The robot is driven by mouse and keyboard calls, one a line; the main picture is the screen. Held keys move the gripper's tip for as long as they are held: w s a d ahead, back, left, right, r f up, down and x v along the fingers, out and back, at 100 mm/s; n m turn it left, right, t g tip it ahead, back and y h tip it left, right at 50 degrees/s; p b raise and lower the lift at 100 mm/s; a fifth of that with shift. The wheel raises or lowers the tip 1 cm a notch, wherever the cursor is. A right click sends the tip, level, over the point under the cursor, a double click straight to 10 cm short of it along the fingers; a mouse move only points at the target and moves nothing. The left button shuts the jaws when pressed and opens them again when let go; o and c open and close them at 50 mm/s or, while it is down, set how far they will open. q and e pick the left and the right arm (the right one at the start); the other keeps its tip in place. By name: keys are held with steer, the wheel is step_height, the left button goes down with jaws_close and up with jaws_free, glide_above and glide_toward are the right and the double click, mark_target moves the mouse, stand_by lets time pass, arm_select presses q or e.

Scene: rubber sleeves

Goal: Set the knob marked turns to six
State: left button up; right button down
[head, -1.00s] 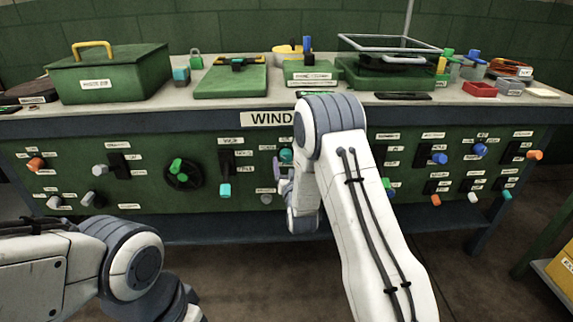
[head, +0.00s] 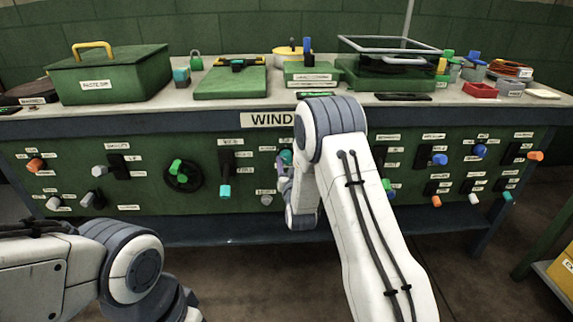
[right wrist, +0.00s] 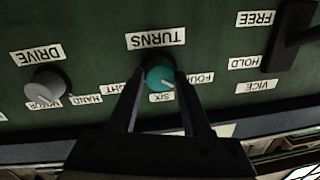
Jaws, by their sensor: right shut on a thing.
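The teal turns knob (right wrist: 158,74) sits on the green panel in the right wrist view, where the panel appears upside down. The turns label (right wrist: 155,38) is above it in that picture, with the six label (right wrist: 161,97) just below and the four label (right wrist: 193,78) to the right. The eight label is partly hidden by a finger. A pale mark on the knob points down-right, toward the side between six and four. My right gripper (right wrist: 159,80) is shut on the knob, one finger on each side. In the head view the knob (head: 286,157) is partly hidden by my right arm.
A grey drive knob (right wrist: 45,84) is left of the turns knob in the right wrist view. A black lever (right wrist: 292,36) is to the right. In the head view, a black wheel with a green grip (head: 182,174) and several other controls share the panel.

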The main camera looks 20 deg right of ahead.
steer(key=m+b, duration=0.3)
steer(key=m, duration=0.2)
steer(key=shift+a+f, duration=0.1)
steer(key=shift+f, duration=0.05)
steer(key=m+b, duration=0.3)
steer(key=m, duration=0.2)
steer(key=shift+t+h, duration=0.4)
steer(key=shift+m, duration=0.4)
steer(key=shift+c, duration=1.7)
jaws_free()
steer(key=p+v, duration=0.1)
steer(key=v, duration=0.9)
steer(key=shift+s, duration=0.2)
steer(key=shift+a, duration=0.15)
